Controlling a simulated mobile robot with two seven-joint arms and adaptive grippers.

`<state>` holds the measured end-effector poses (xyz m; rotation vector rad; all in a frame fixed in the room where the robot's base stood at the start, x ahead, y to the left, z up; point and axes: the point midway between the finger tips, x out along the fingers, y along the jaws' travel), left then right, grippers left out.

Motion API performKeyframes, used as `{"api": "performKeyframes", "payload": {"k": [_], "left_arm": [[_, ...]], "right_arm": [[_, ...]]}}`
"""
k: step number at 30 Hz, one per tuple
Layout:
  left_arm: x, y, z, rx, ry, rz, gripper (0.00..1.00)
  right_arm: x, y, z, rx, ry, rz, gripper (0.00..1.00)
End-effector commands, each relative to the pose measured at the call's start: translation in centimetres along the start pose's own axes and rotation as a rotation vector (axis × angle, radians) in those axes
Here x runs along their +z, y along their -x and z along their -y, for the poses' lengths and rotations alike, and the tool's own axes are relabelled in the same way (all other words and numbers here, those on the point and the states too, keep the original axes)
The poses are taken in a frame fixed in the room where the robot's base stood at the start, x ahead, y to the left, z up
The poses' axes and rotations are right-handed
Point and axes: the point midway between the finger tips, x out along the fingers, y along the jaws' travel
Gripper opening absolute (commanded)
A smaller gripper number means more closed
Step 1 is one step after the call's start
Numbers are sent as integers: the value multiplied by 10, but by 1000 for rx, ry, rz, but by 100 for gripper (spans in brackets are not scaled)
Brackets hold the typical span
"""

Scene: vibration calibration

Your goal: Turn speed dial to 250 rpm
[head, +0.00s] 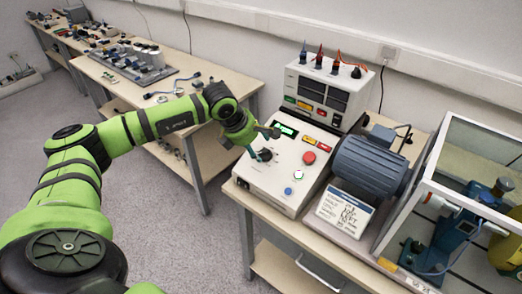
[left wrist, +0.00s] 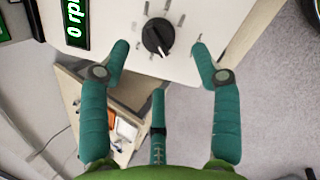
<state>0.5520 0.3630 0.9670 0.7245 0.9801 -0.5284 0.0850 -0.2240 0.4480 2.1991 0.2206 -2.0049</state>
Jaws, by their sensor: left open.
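The speed dial (head: 265,155) is a black knob on the sloped top of a white control box (head: 290,165). In the left wrist view the dial (left wrist: 158,36) has a pale pointer line and tick marks around it. My left gripper (left wrist: 160,48) is open, with a teal finger on either side of the dial, apart from it. A third finger points at it from below. In the head view the left gripper (head: 262,146) is over the dial's corner of the box. The green display (left wrist: 76,22) reads 0 rpm, its end cut off. My right gripper is not in view.
A red button (head: 309,158), a white-green button (head: 298,175) and a blue button (head: 288,191) sit beside the dial. A power supply (head: 325,90) stands behind, a motor (head: 370,165) and a clear-walled enclosure (head: 450,215) to the right. Floor is free at left.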

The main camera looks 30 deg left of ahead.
Motion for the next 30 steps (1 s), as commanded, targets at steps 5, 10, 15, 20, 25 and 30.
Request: {"api": "performKeyframes", "payload": {"k": [5,10,15,20,25,30], "left_arm": [[2,-26,0,-3,2,1,63],[2,-44,1,-3,2,3,63],[1,-48,0,-1,1,4,63],[1,-48,1,-1,1,4,59],[1,-48,1,-2,2,3,8],[0,-49,2,-4,0,1,8]], "right_arm": [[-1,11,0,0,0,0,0],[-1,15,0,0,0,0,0],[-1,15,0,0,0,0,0],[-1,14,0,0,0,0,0],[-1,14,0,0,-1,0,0],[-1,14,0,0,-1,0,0]]}}
